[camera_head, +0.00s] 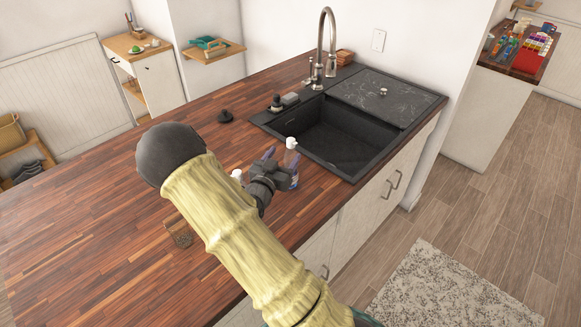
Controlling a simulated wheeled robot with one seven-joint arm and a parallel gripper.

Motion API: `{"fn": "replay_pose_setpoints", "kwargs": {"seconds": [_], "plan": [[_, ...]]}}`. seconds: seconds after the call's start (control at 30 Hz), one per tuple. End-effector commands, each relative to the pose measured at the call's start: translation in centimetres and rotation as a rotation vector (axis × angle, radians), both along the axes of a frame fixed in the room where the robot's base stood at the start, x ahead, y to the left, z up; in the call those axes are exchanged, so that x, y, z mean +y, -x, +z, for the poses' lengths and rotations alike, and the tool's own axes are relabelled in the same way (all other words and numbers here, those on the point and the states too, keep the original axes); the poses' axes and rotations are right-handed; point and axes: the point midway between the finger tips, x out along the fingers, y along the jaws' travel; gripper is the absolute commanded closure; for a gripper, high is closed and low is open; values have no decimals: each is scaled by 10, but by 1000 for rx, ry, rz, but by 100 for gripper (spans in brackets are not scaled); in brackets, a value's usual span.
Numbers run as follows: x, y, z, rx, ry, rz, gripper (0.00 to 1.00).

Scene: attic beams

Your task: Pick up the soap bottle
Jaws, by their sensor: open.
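A bottle with a white cap and a clear, pinkish body (290,156), which looks like the soap bottle, stands on the wooden counter by the near left edge of the sink. My gripper (281,167) is open right at this bottle, with one finger on its left and one at its lower right. The gripper hides the bottle's lower part. I cannot tell whether the fingers touch it. A second white-topped item (237,174) shows just left of my gripper, mostly hidden by my arm.
The black sink (340,133) with a tall faucet (328,40) lies just beyond the bottle. The counter's left side is clear. The counter's front edge runs close to the gripper.

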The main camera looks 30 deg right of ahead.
Motion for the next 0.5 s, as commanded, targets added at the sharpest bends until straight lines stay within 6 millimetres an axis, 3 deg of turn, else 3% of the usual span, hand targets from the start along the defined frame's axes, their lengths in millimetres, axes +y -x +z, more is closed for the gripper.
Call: {"fn": "replay_pose_setpoints", "kwargs": {"seconds": [0.4,0.5], "plan": [[0,0,-53,3,1,0,38],[-8,-6,-51,-1,0,-2,38]]}}
